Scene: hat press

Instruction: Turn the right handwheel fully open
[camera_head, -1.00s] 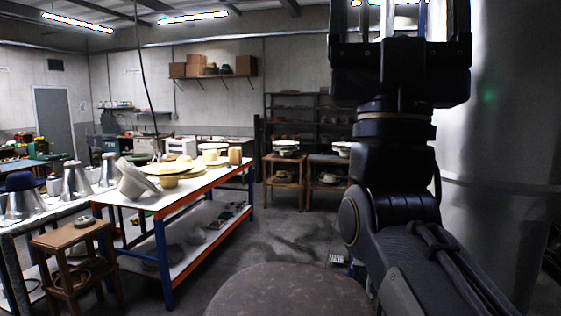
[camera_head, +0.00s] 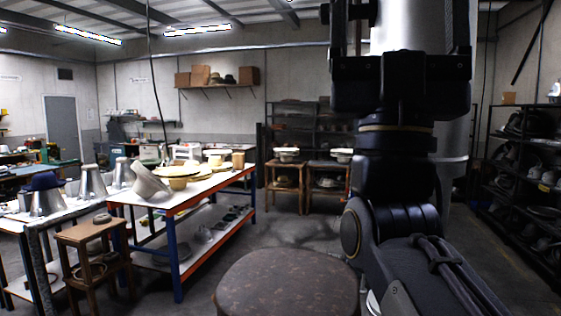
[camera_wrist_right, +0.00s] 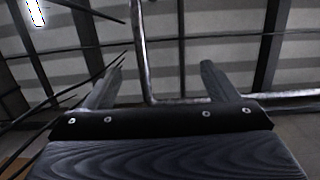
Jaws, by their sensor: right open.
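No handwheel can be made out in either view. My right gripper (camera_head: 400,22) is raised at the top of the head view, with its fingers pointing up and their tips cut off by the frame. It is open, and I see nothing held between its fingers. In the right wrist view, the two fingers (camera_wrist_right: 161,66) stand wide apart. A thin bent metal pipe (camera_wrist_right: 141,45) shows between them against the ceiling; I cannot tell its distance. A shiny metal cylinder (camera_head: 455,138) stands behind my right arm, which hides much of it. My left gripper is not in view.
A round brown-topped stool or table (camera_head: 288,285) stands close in front. A white-topped bench (camera_head: 205,185) with hats is at left, beside a small wooden stool (camera_head: 92,228). Black shelving (camera_head: 525,165) stands at right. Bare floor lies between the bench and round top.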

